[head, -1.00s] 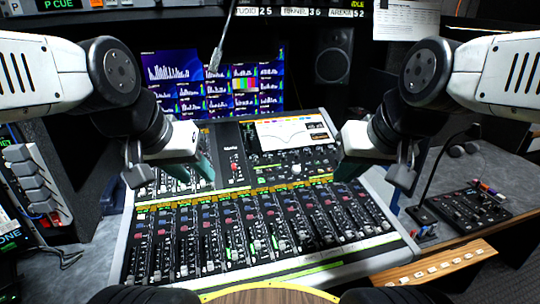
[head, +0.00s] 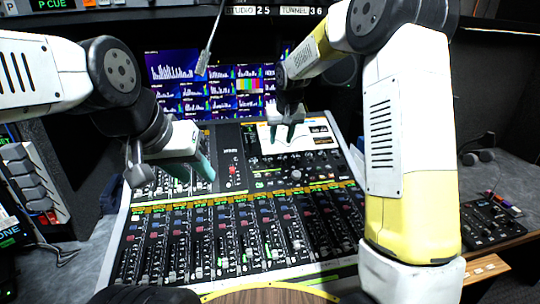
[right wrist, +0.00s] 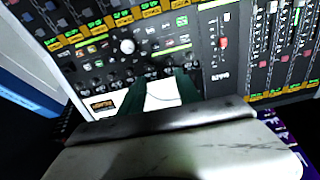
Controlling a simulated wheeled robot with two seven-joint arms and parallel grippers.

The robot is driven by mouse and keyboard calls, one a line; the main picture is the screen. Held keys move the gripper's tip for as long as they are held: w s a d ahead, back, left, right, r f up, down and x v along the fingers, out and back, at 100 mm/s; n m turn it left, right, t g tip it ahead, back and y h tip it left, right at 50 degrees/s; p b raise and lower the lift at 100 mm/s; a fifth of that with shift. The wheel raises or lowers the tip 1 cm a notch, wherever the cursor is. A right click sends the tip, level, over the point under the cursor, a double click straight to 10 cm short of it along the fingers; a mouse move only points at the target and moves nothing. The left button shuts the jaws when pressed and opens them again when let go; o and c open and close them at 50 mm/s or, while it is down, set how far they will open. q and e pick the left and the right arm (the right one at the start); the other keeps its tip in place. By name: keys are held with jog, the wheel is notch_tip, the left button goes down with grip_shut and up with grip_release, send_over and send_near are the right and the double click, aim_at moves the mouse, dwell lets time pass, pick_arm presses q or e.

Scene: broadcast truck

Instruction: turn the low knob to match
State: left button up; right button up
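The mixing console (head: 112,250) fills the middle of the head view. Its upper right panel has a bright screen (head: 318,128) with a curve, and rows of small dark knobs (right wrist: 95,68) beside it. I cannot tell which knob is the low one. My right gripper (head: 282,136) is over the screen; in the right wrist view its green fingers (right wrist: 162,84) are apart with nothing between them. My left gripper (head: 205,165) hangs over the console's upper left; its finger gap is hidden.
Monitors with blue graphs (head: 200,90) stand behind the console. A gooseneck microphone (head: 204,60) hangs in front of them. Faders fill the console's lower half. My right arm covers its right edge.

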send_near(269, 162)
jog(key=x, duration=0.8)
jog(key=shift+w+f, duration=0.15)
jog(key=shift+f, duration=0.05)
grip_shut()
